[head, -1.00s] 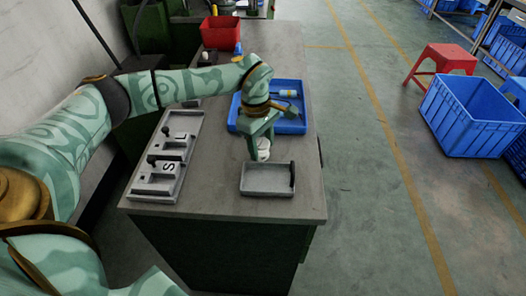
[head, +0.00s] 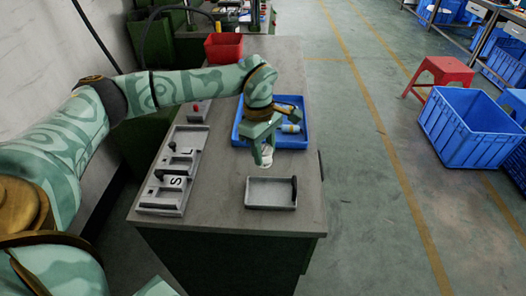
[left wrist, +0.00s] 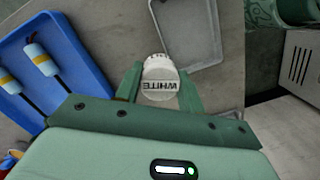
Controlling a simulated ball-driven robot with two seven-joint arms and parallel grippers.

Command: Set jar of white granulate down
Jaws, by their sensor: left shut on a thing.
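The jar of white granulate (head: 265,162) is between the fingers of my left gripper (head: 263,153), just behind the small grey tray (head: 271,193) in the head view. In the left wrist view the jar (left wrist: 160,78) shows its round white top and a label reading WHITE, turned over. The fingers (left wrist: 160,92) are shut on its sides. I cannot tell whether the jar's base touches the bench. The jar is outside the grey tray, which also shows in the left wrist view (left wrist: 188,55). My right gripper is not in view.
A grey fixture (head: 160,197) with black knobs and letters lies at left. A red bin (head: 223,47) stands farther back. Bare bench (head: 222,185) lies between fixture and grey tray.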

